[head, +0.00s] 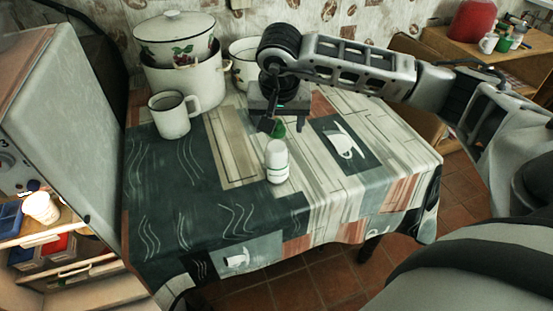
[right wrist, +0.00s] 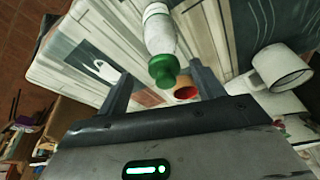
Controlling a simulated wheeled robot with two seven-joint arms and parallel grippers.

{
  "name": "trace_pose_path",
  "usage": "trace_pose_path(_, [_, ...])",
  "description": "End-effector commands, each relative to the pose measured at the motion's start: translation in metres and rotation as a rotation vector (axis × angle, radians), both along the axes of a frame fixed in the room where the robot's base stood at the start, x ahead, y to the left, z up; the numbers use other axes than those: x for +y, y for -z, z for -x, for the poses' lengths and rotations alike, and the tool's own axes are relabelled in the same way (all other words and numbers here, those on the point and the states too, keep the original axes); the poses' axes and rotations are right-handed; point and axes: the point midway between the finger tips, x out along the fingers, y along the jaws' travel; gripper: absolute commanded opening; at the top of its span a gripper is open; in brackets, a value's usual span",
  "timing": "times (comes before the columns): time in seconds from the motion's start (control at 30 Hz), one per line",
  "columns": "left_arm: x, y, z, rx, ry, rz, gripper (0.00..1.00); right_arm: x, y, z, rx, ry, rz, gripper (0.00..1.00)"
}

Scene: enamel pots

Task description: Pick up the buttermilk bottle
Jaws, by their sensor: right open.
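The buttermilk bottle (head: 277,163), white with a green cap, stands on the cloth-covered table in the head view. In the right wrist view the bottle (right wrist: 160,35) points its green cap toward my gripper. My right gripper (head: 286,124) is open and empty above and behind the bottle in the head view, partly hiding the area around the cap. In the right wrist view, the cap lies just beyond the gap between the open fingers (right wrist: 162,84); I cannot tell whether they touch it. My left gripper is out of view.
A white mug (head: 172,115) and a large white pot (head: 185,80) stand at the table's back left. A small orange-red round item (right wrist: 187,92) shows beside one right finger in the wrist view. The table's front (head: 340,215) is clear.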

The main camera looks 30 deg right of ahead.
Motion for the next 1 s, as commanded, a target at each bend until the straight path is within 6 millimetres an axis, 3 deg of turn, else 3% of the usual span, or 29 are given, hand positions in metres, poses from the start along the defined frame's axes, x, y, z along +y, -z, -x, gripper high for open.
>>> trace_pose_path(0.17, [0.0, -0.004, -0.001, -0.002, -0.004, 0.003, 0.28, 0.0, 0.012, -0.002, 0.004, 0.001, 0.0, 0.67])
trace_pose_path(0.43, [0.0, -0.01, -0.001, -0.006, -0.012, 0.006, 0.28, -0.002, 0.049, -0.012, 0.002, 0.002, -0.001, 0.67])
trace_pose_path(0.73, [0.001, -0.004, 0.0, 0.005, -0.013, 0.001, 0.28, -0.003, 0.055, -0.013, -0.001, 0.0, -0.001, 0.67])
trace_pose_path(1.0, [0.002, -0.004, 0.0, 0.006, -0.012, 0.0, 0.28, -0.003, 0.054, -0.013, -0.001, 0.001, -0.001, 0.0])
